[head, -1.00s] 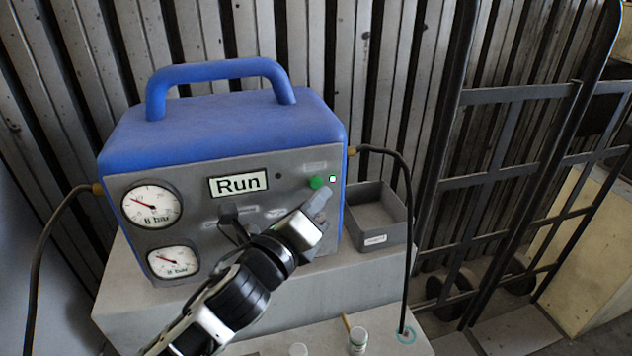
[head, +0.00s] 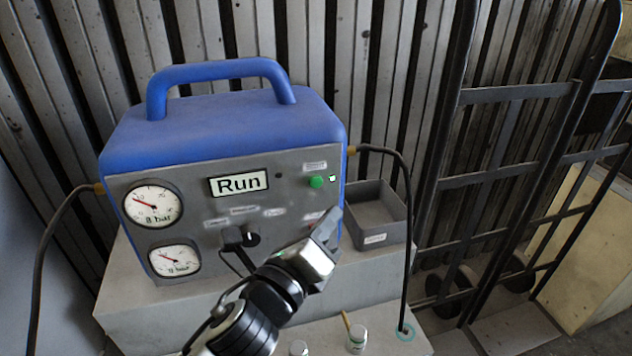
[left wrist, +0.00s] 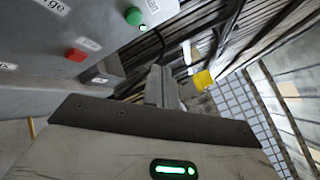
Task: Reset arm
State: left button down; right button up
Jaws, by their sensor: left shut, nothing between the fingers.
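A blower housing with a blue cover (head: 220,125) and a grey front panel stands on a grey block. Its display (head: 238,184) reads "Run". A green button (head: 316,182) has a small lit indicator (head: 332,178) beside it. A dark selector knob (head: 240,237) sits on the lower panel. My left gripper (head: 327,232) is shut and empty in front of the panel's lower right, below the green button. In the left wrist view the shut fingers (left wrist: 160,88) point past the panel's edge, near the green button (left wrist: 133,16) and a red button (left wrist: 75,55). My right gripper is not in view.
Two gauges (head: 153,206) (head: 174,261) are on the panel's left. A grey open bin (head: 378,238) stands right of the housing. Hoses run from both sides. Small white-lidded jars (head: 357,338) are at the front edge.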

pick_arm(q)
jog(key=s+a+f+n+g+y, duration=0.2)
jog(key=s+a+f+n, duration=0.3)
jog(key=f+n, duration=0.4)
jog(key=s+a+f+n+g+y, duration=0.2)
jog(key=s+a+f+n, duration=0.3)
jog(key=f+n, duration=0.4)
jog(key=s+a+f+n+g+y, duration=0.2)
jog(key=s+a+f+n, duration=0.3)
jog(key=f+n, duration=0.4)
jog(key=shift+s+f+n, duration=0.4)
jog(key=shift+s+n, duration=0.45)
jog(key=shift+n, duration=0.35)
